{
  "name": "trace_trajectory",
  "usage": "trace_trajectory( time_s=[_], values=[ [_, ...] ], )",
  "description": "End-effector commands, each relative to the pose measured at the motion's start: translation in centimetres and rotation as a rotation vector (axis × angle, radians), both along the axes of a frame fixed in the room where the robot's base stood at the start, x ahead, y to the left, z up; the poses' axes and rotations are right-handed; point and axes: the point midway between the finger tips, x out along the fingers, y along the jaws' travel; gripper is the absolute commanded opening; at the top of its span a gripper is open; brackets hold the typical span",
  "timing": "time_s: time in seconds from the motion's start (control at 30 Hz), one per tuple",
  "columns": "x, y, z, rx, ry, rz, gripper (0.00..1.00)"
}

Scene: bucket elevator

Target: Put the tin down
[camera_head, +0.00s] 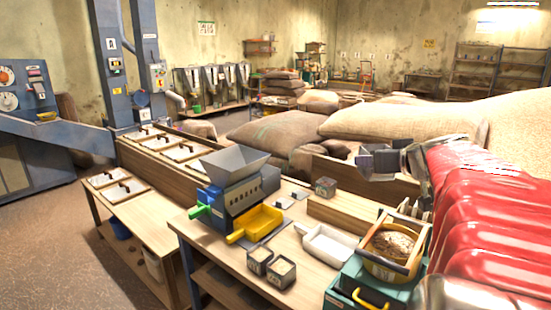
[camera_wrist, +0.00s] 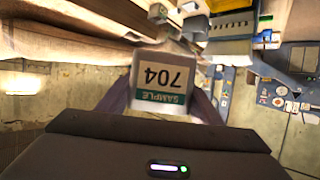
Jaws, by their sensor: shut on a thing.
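The tin (camera_wrist: 163,82) is a small square box with a white and green label reading "SAMPLE 704", upside down in the wrist view. My gripper (camera_wrist: 163,98) is shut on it, one dark finger on each side. In the head view my gripper (camera_head: 372,160) is at the right, in the air above the back edge of the wooden bench (camera_head: 217,245). There the tin is hard to make out between the fingers. Similar square tins stand on the bench: one (camera_head: 325,187) near the back and two (camera_head: 260,261) (camera_head: 281,272) at the front.
A blue machine with a grey hopper (camera_head: 235,166) and a yellow tray (camera_head: 259,222) stands on the bench. A white scoop tray (camera_head: 328,243) and a round grain sieve (camera_head: 392,246) on a green box are to the right. Large sacks (camera_head: 272,130) lie behind. Bare bench shows between the items.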

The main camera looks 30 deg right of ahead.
Motion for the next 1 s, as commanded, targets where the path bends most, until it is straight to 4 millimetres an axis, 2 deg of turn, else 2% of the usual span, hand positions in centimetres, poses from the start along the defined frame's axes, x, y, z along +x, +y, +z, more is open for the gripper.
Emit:
trace_trajectory(
  time_s=[0.17,0.27,0.5,0.7,0.9,1.0],
  values=[
    [1.8,1.5,-0.9,0.002,0.001,0.044,0.29],
    [3.8,3.4,-1.8,0.003,0.001,0.093,0.29],
    [9.5,9.7,-5.0,0.004,0.002,0.232,0.29],
    [13.4,15.4,-7.9,0.005,0.003,0.319,0.29],
    [16.2,20.9,-11.2,0.005,0.003,0.372,0.29],
    [17.0,23.0,-12.6,0.004,0.003,0.383,0.29]
  ],
)
